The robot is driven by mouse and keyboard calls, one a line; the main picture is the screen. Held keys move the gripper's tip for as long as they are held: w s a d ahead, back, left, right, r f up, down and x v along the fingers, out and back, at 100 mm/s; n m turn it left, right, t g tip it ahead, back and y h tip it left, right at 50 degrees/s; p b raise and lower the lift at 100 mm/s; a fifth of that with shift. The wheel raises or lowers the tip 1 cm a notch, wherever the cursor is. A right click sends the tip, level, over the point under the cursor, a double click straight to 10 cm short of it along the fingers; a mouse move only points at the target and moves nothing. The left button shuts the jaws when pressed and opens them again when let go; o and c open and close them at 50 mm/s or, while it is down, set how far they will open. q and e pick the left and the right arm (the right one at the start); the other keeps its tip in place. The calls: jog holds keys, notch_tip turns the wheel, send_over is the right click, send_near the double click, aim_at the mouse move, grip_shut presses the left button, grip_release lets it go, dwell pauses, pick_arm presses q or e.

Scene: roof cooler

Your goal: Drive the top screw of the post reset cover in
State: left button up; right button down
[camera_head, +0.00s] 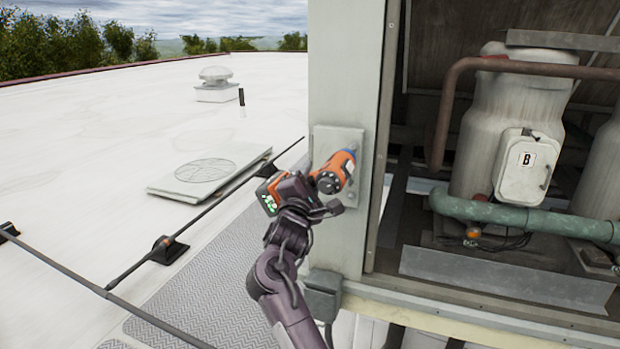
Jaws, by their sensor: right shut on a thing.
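The post reset cover (337,140) is a light grey plate on the pale post (345,60). My right gripper (318,197) is shut on an orange and black power screwdriver (335,174) and holds it in front of the cover. The tool's blue nose points up and to the right, close to the cover's right side. I cannot tell whether its tip touches a screw. The tool and gripper hide the cover's middle and lower left. A small round spot shows at the cover's lower right. The top screw cannot be made out. My left gripper is not in view.
Right of the post is an open cooler housing with a tank (505,125), a box marked B (527,168) and a green pipe (520,216). A grey box (322,293) hangs low on the post. Black rods (215,205) cross the white roof at left.

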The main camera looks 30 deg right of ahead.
jog(key=shift+x, duration=0.85)
dwell(0.9)
jog(key=shift+d+p, duration=0.25)
jog(key=shift+p, duration=1.75)
dwell(1.0)
jog(key=shift+w+d+p, duration=0.1)
jog(key=shift+p, duration=0.95)
dwell(0.6)
jog(key=shift+s+a+p, duration=0.35)
jog(key=shift+a+p, duration=0.05)
jog(key=shift+p, duration=0.3)
jog(key=shift+s+a+p, duration=1.05)
jog(key=shift+a+p, duration=0.05)
jog(key=shift+a, duration=0.15)
jog(key=shift+s+a, duration=0.85)
jog(key=shift+a, duration=0.15)
